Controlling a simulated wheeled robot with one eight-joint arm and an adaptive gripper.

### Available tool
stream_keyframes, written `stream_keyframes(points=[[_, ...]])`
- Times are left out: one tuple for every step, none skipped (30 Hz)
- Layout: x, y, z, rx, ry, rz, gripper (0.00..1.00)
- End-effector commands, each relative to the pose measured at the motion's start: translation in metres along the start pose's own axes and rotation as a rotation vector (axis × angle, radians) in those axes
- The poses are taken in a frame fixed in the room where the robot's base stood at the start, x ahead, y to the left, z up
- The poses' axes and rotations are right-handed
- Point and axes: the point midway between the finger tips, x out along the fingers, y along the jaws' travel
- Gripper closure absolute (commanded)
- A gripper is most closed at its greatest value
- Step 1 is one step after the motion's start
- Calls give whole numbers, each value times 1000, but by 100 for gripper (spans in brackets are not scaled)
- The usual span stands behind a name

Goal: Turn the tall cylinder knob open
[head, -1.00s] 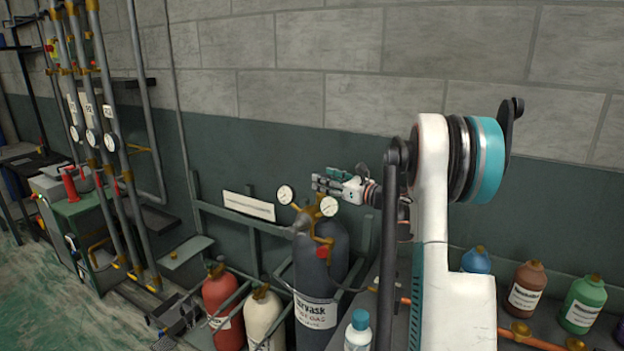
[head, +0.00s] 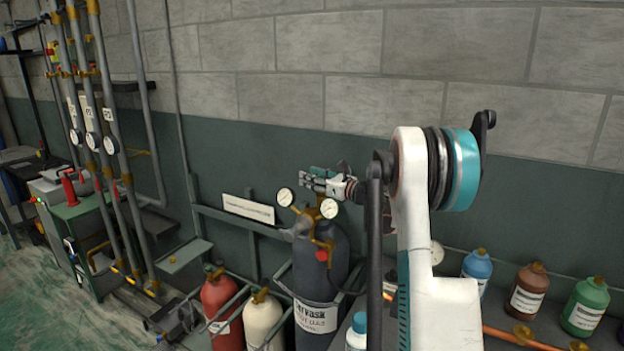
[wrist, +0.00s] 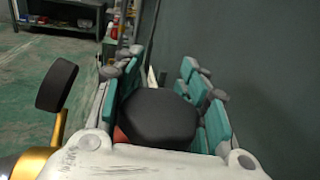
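The tall dark grey cylinder (head: 318,285) stands upright in a rack in the head view. Brass fittings with two round gauges (head: 285,197) (head: 328,209) sit on its top, with a small red part (head: 322,255) lower down. I cannot tell for sure which part is its knob. My gripper (head: 308,180) is level, just above and behind the gauges, pointing left. In the wrist view its teal-padded fingers (wrist: 168,100) are spread. A dark rounded object (wrist: 157,117) shows between them, with no clear contact. A black disc on brass (wrist: 57,85) is beside the left finger.
A red cylinder (head: 222,304) and a cream cylinder (head: 263,322) stand left of the tall one. Bottles, including a green one (head: 585,305), line the right shelf. Vertical pipes (head: 95,140) stand at left. The wall is close behind my gripper.

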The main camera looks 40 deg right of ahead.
Motion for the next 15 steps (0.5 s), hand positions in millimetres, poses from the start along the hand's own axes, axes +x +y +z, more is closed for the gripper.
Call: stream_keyframes(points=[[0, 0, 0, 0, 0, 0, 84], [0, 0, 0, 0, 0, 0, 85], [0, 0, 0, 0, 0, 0, 85], [0, 0, 0, 0, 0, 0, 85], [0, 0, 0, 0, 1, 0, 86], [0, 0, 0, 0, 1, 0, 86], [-1, 0, -1, 0, 1, 0, 86], [-1, 0, -1, 0, 1, 0, 86], [-1, 0, -1, 0, 1, 0, 87], [-1, 0, -1, 0, 1, 0, 87], [-1, 0, -1, 0, 1, 0, 87], [-1, 0, -1, 0, 1, 0, 87], [-1, 0, -1, 0, 1, 0, 87], [-1, 0, -1, 0, 1, 1, 87], [-1, 0, -1, 0, 1, 4, 88]])
